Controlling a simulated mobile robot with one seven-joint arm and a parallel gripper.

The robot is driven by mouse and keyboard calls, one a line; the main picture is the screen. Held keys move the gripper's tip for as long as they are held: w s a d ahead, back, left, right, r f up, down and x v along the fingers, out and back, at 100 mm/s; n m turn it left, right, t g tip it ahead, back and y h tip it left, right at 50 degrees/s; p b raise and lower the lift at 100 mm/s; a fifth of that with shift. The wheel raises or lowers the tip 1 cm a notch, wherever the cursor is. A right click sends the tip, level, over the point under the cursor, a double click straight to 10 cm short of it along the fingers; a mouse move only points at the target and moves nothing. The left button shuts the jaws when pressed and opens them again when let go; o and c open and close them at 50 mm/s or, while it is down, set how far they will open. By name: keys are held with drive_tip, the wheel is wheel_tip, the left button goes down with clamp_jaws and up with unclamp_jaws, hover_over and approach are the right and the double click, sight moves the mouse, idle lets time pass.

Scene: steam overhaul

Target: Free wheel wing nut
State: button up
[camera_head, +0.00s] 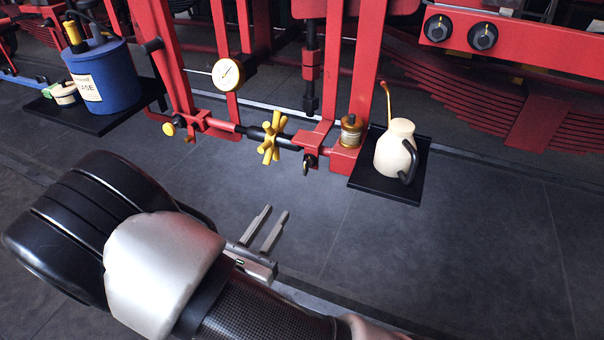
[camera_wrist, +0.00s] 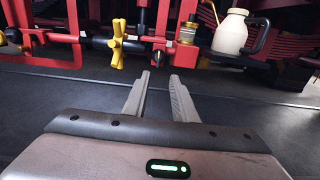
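A yellow cross-shaped wheel nut (camera_head: 271,137) sits on a dark horizontal rod low on the red frame in the head view. It also shows in the wrist view (camera_wrist: 118,43), left of my fingers and beyond them. My gripper (camera_head: 267,219) is in front of the red frame, apart from the wheel nut and below it in the head view. Its two fingers are spread with nothing between them, which the wrist view (camera_wrist: 160,82) also shows. No separate wing nut can be made out for sure.
A black shelf (camera_head: 417,180) right of the wheel nut holds a cream oil can (camera_head: 393,145) with a copper spout. A blue drum (camera_head: 108,78) stands on another shelf (camera_head: 95,123) at left. A dial gauge (camera_head: 227,73) hangs above. The floor (camera_head: 470,255) in front is clear.

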sight(304, 168)
drive_tip(key=x, duration=0.8)
drive_tip(key=b+x, duration=0.1)
drive_tip(key=x, duration=0.8)
drive_tip(key=shift+w+a+f+b, duration=0.1)
drive_tip(key=shift+w+a+b, duration=0.1)
drive_tip(key=shift+b, duration=0.1)
clamp_jaws()
